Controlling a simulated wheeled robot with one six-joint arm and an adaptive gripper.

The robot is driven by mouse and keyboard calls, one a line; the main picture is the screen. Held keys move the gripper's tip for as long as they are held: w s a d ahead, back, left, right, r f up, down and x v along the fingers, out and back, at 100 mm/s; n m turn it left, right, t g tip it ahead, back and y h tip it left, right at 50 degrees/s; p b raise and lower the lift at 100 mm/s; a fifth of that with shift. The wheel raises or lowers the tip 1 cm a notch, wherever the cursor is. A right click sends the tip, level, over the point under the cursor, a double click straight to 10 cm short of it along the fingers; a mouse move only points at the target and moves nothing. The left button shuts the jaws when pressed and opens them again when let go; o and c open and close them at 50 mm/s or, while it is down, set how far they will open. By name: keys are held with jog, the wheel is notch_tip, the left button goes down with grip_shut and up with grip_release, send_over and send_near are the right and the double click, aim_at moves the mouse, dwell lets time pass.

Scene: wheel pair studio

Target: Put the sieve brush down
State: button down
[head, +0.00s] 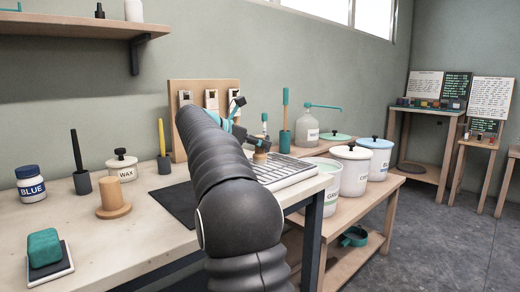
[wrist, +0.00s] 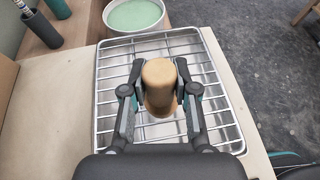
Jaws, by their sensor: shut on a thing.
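The sieve brush shows as a tan wooden, round-topped handle (wrist: 158,76) between the fingers of my gripper (wrist: 158,92) in the wrist view. My gripper is shut on it. Its lower end is mostly hidden under the handle and fingers. The brush is over a metal tray with a wire rack (wrist: 112,58); I cannot tell whether it touches the wires. In the head view my gripper (head: 250,143) is beyond my arm, above the near part of the rack (head: 290,173), and a bit of the wooden brush (head: 260,156) shows below it.
A bucket of pale green liquid (wrist: 134,14) stands just beyond the rack. A dark mat (head: 170,206), a wooden piece with a knob (head: 112,198), a wax jar (head: 122,166) and a blue-labelled jar (head: 31,185) are on the worktable (head: 150,240). Bare tabletop lies left of the rack.

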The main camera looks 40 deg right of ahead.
jog(key=shift+f, duration=0.55)
jog(key=shift+f, duration=0.2)
jog(key=c, duration=0.9)
grip_release()
jog(key=shift+r, duration=0.25)
jog(key=v, duration=1.2)
jog(key=shift+p, duration=0.3)
